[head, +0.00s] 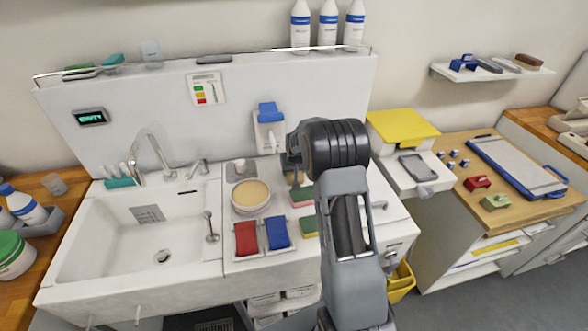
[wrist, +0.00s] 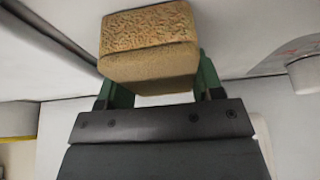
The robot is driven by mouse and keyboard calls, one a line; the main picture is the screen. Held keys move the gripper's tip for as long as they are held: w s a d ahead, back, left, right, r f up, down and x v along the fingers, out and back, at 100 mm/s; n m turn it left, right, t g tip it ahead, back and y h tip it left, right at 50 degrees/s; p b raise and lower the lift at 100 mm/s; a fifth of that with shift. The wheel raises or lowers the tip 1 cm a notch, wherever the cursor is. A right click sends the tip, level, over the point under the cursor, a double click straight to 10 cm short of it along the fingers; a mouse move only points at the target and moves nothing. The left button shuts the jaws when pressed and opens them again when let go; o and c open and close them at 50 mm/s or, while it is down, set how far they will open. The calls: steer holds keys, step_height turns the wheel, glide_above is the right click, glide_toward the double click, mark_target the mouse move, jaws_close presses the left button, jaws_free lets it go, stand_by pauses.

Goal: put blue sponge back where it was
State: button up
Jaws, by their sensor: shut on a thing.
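My gripper (wrist: 150,95) is shut on a tan, block-shaped sponge (wrist: 150,45) with a rough, pitted face. No blue shows on the faces in view, and its other faces are hidden. In the head view my gripper (head: 297,179) is over the counter right of the sink, partly hidden by my arm. A pink-topped sponge (head: 302,196) and a green-topped sponge (head: 309,227) lie on the counter below and near it. I cannot make out a separate blue sponge in either view.
A round tan-filled tub (head: 250,197) and trays with a red cloth (head: 246,239) and a blue cloth (head: 278,233) stand left of the gripper. A wall dispenser with a blue top (head: 268,113) is behind. The sink (head: 100,235) is empty.

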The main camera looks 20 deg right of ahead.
steer(key=shift+f, duration=0.15)
steer(key=o, duration=0.8)
steer(key=shift+o, duration=0.2)
